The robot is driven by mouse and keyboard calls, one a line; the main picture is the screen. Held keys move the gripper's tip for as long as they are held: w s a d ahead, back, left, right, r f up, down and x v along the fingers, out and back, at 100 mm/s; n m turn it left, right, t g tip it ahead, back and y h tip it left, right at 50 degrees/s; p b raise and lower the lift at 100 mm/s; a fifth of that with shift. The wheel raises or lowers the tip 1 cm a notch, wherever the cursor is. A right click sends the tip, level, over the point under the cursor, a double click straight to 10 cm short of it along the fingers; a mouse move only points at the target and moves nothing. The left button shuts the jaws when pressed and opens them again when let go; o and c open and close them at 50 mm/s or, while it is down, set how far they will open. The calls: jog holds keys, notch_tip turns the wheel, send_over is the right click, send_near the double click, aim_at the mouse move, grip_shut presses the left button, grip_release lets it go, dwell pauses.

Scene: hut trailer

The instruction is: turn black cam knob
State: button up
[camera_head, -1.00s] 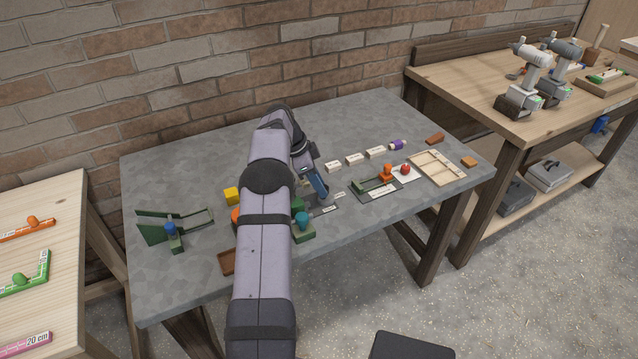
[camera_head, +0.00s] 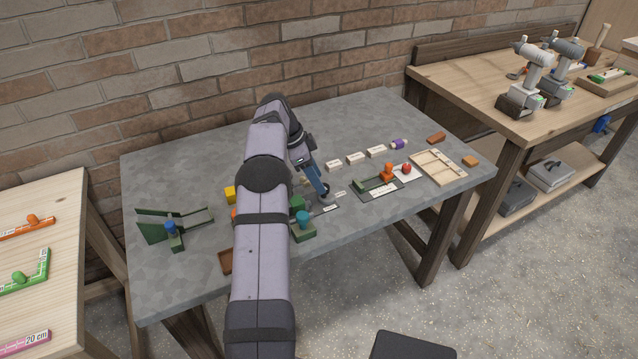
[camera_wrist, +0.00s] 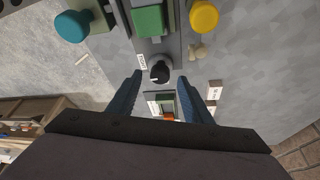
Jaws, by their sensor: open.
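The black cam knob (camera_wrist: 159,71) shows in the wrist view, a round dark knob with a white mark on its side, on a grey plate. My gripper (camera_wrist: 172,80) is open, with one blue finger on each side of the knob and gaps between. I cannot tell from this view how high the fingertips are above the plate. In the head view my gripper (camera_head: 322,197) points down at the table, and a dark part of the knob shows by the fingertips. Much of the area behind it is hidden by my arm.
In the wrist view a green block (camera_wrist: 148,20), a teal knob (camera_wrist: 72,26) and a yellow knob (camera_wrist: 204,15) lie beyond the black knob. On the grey table, white labelled blocks (camera_head: 356,158) and a wooden tray (camera_head: 438,168) stand to the right.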

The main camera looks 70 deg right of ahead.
jog(key=shift+v, duration=2.35)
